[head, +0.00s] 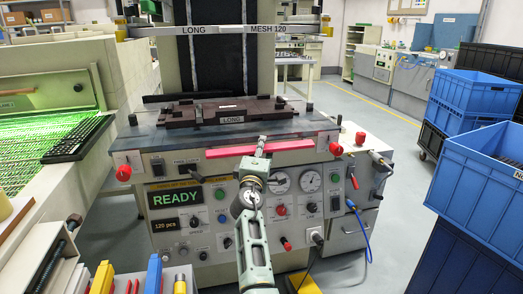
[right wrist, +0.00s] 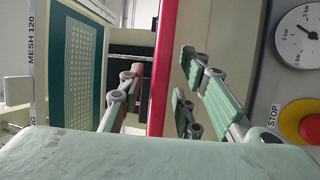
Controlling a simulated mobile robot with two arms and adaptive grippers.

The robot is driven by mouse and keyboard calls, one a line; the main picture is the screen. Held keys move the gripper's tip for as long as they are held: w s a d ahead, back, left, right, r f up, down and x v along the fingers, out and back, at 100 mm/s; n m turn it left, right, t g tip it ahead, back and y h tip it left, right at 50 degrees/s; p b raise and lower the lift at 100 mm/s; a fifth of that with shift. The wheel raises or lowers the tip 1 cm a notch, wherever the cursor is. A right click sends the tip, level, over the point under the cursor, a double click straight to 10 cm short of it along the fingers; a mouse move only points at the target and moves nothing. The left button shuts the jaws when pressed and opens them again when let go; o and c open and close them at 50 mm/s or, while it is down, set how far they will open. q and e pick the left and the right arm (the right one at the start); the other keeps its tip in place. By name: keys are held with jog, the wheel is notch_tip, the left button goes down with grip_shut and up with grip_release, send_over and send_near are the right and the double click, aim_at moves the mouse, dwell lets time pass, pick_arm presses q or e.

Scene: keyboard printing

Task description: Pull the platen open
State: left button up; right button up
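The platen (head: 180,121), a dark brown block marked LONG, sits on the printing machine's table (head: 150,141) under the raised screen frame. A pink-red bar (head: 285,148) runs along the front edge of that table; it also shows upright in the right wrist view (right wrist: 164,60). My right gripper (head: 262,142) is at the middle of this bar in the head view. In the right wrist view its open fingers (right wrist: 160,95) stand on either side of the bar, with gaps visible. My left gripper is not in view.
Below the bar is a control panel with a READY display (head: 177,197), gauges and red knobs. A lit green conveyor (head: 35,140) stands at left. Blue crates (head: 480,165) are stacked at right. Coloured handled tools (head: 153,275) are at bottom left.

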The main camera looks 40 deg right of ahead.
jog(key=shift+c, duration=0.4)
grip_shut()
